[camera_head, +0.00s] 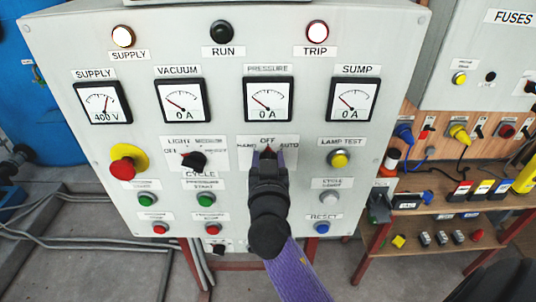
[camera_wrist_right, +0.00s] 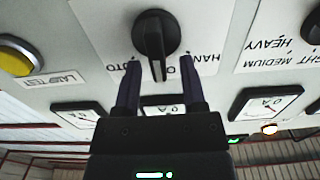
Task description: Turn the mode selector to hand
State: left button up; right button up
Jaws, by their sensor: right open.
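The mode selector is a black rotary knob (camera_wrist_right: 154,35) on a white label plate (camera_head: 236,152) marked HAND, OFF and AUTO. The wrist view is upside down, with AUTO on the left and HAND on the right. The knob's handle points down there, matching OFF, which is at the top of the plate in the head view. My right gripper (camera_wrist_right: 160,62) is open, with one purple finger on each side of the handle's end. I see gaps between fingers and handle. In the head view my right gripper (camera_head: 268,155) covers most of the knob. My left gripper is not in view.
Left of the selector is another black selector (camera_head: 195,160) marked LIGHT, MEDIUM. A red emergency button (camera_head: 124,168) is farther left. A yellow lamp-test button (camera_head: 339,159) is to the right. Meters (camera_head: 268,100) stand above. A wooden bench (camera_head: 440,210) with small parts is at right.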

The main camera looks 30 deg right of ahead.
jog(key=shift+s+a, duration=0.1)
jog(key=shift+s, duration=0.05)
jog(key=shift+c, duration=1.4)
grip_shut()
jog(key=shift+n, duration=0.3)
jog(key=n, duration=0.4)
jog(key=shift+w+a+f+n, duration=0.1)
jog(key=shift+w+a+n, duration=0.2)
jog(key=shift+w+a, duration=0.1)
jog(key=shift+w+a+f+n, duration=0.1)
jog(key=shift+a+f+n, duration=0.1)
jog(key=shift+n, duration=0.95)
jog(key=shift+w+a+f+n, duration=0.1)
jog(key=shift+a+n, duration=0.05)
jog(key=shift+n, duration=1)
